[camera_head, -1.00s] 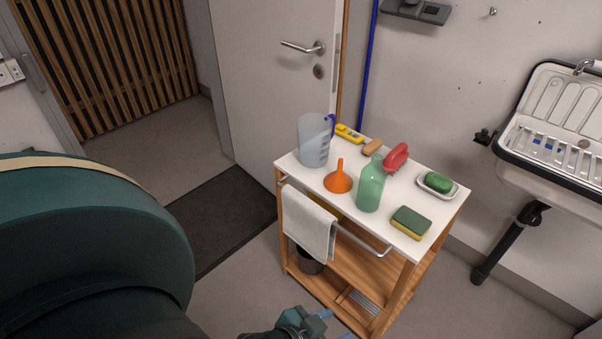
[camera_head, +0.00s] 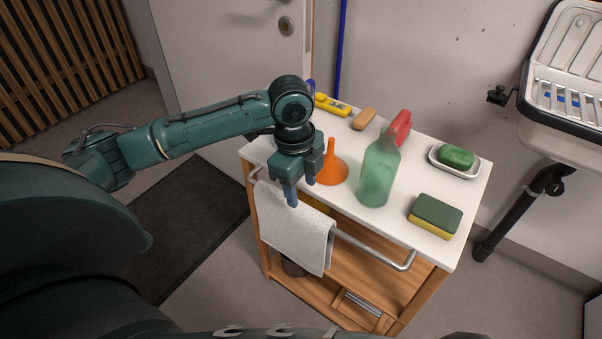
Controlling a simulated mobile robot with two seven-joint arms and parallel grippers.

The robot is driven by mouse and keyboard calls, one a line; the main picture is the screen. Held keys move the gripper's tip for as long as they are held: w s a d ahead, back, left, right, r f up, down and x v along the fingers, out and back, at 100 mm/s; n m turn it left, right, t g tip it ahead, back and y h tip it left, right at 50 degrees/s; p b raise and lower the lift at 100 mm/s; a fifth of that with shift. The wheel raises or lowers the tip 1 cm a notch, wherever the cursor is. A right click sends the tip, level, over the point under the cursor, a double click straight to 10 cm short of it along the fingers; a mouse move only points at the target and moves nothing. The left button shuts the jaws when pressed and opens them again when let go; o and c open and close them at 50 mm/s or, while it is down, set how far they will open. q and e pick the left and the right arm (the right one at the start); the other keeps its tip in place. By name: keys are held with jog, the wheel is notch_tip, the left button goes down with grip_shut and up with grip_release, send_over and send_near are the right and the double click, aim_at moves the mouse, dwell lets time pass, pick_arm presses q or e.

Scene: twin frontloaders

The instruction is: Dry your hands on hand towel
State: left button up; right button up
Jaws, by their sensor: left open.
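A white hand towel (camera_head: 297,232) hangs over the metal rail on the front of a wooden trolley. My left gripper (camera_head: 302,194) is open and empty, pointing down above the top part of the towel near the trolley's front left edge. In this view its fingertips overlap the upper towel; I cannot tell whether they touch it. My left arm hides the measuring jug behind it, apart from a little blue at its handle. My right gripper is not in view.
On the white trolley top (camera_head: 309,221) stand an orange funnel (camera_head: 331,170), a green spray bottle (camera_head: 378,174), a sponge (camera_head: 435,217), green soap in a dish (camera_head: 456,157), a brush (camera_head: 364,118) and a yellow tool (camera_head: 333,104). A sink (camera_head: 570,80) is at right.

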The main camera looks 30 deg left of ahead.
aim_at(293, 213)
pick_arm(q)
jog(key=shift+w+a+r+m+g+y, duration=0.2)
jog(key=shift+a+r, duration=0.1)
jog(key=shift+a, duration=0.25)
jog(key=shift+w+a+r+m+g+y, duration=0.1)
jog(key=shift+a+r+y, duration=0.15)
jog(key=shift+a, duration=0.3)
jog(key=shift+a+f+b, duration=0.1)
jog(key=shift+b, duration=0.2)
notch_tip(293, 213, down, 12)
jog(key=b, duration=0.2)
jog(key=shift+f+b, duration=0.2)
jog(key=shift+b, duration=0.2)
jog(key=c, duration=0.9)
jog(key=shift+o, duration=0.2)
jog(key=o, duration=1.2)
jog(key=shift+c, duration=0.2)
jog(key=shift+r, duration=0.15)
